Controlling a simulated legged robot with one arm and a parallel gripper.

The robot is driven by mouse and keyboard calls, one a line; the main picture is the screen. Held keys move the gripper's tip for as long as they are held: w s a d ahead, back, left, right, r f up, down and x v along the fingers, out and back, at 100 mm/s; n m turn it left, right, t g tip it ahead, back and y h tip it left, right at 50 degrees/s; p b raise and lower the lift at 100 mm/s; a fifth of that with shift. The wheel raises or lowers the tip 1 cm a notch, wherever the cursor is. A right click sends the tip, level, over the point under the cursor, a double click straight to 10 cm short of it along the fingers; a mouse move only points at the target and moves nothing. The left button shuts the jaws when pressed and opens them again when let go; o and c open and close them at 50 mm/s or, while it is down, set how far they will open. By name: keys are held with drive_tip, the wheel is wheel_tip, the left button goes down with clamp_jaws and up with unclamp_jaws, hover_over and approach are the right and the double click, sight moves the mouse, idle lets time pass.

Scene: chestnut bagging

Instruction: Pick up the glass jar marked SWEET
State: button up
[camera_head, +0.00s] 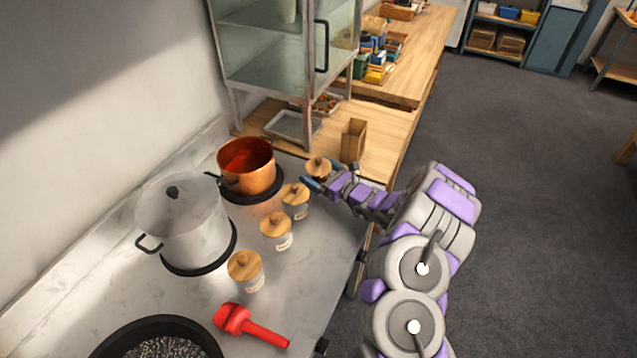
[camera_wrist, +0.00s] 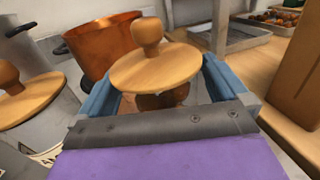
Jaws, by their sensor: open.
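Several glass jars with round wooden lids stand in a row on the pale counter. The farthest jar (camera_head: 318,168) is partly hidden by my gripper (camera_head: 312,180). In the wrist view that jar's lid (camera_wrist: 155,68) sits between the two blue fingers of my gripper (camera_wrist: 162,72), with brown contents below it. The fingers are open, one on each side; I cannot tell whether they touch the glass. A neighbouring jar (camera_head: 295,200) also shows in the wrist view (camera_wrist: 28,105), at left, its label cut off. Two nearer jars (camera_head: 277,231) (camera_head: 246,270) follow. No label reads as SWEET.
A copper pot (camera_head: 250,178) with red contents and a large lidded steel pot (camera_head: 185,230) stand left of the jars. A red scoop (camera_head: 250,325) and a black pan (camera_head: 110,345) lie nearer. A wooden box (camera_head: 353,140) and glass cabinet (camera_head: 270,50) stand beyond.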

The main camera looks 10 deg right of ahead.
drive_tip(key=c, duration=1.2)
drive_tip(key=shift+r, duration=0.1)
drive_tip(key=shift+c, duration=0.2)
